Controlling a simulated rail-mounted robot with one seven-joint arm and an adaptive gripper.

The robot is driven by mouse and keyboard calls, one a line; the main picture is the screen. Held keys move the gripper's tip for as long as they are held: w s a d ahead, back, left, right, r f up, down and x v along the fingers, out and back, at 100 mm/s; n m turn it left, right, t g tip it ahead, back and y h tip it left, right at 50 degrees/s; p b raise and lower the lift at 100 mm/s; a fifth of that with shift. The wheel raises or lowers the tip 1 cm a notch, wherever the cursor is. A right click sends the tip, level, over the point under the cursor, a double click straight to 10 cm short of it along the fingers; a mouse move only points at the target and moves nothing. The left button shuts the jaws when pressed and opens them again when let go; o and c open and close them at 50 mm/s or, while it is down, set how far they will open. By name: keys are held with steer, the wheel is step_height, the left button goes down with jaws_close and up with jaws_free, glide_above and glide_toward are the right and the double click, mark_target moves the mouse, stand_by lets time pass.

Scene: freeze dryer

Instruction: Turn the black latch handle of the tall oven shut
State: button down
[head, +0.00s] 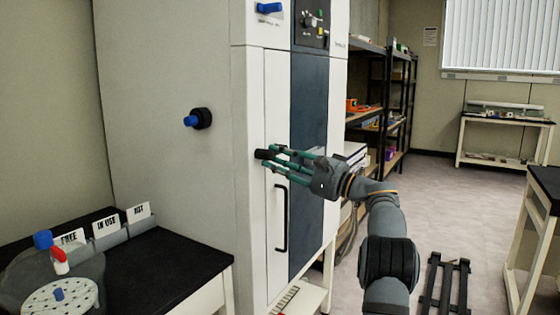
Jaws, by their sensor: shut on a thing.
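The tall oven (185,75) is a pale grey cabinet with a narrow front door (277,100). The black latch handle (261,154) sits at about mid-height on the door's front, and its dark end sticks out to the left past my fingertips. My gripper (271,158), with green fingers, reaches in from the right and is shut on the latch handle. The fingers hide the rest of the handle, so its exact angle is hard to tell. The door looks flush with the cabinet front.
A black vertical pull handle (282,218) is lower on the door. A blue-and-black knob (201,119) sticks out of the cabinet's side. A black-topped bench (165,268) with labelled bins stands at left. Shelving (375,110) stands behind; the floor (440,190) at right is open.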

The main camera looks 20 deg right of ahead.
steer(key=shift+d+r, duration=0.3)
steer(key=shift+d, duration=0.05)
steer(key=c, duration=1.6)
jaws_free()
steer(key=shift+w+f, duration=0.1)
steer(key=shift+o, duration=1)
steer(key=shift+a, duration=0.1)
steer(key=shift+f, duration=0.1)
steer(key=v, duration=1.2)
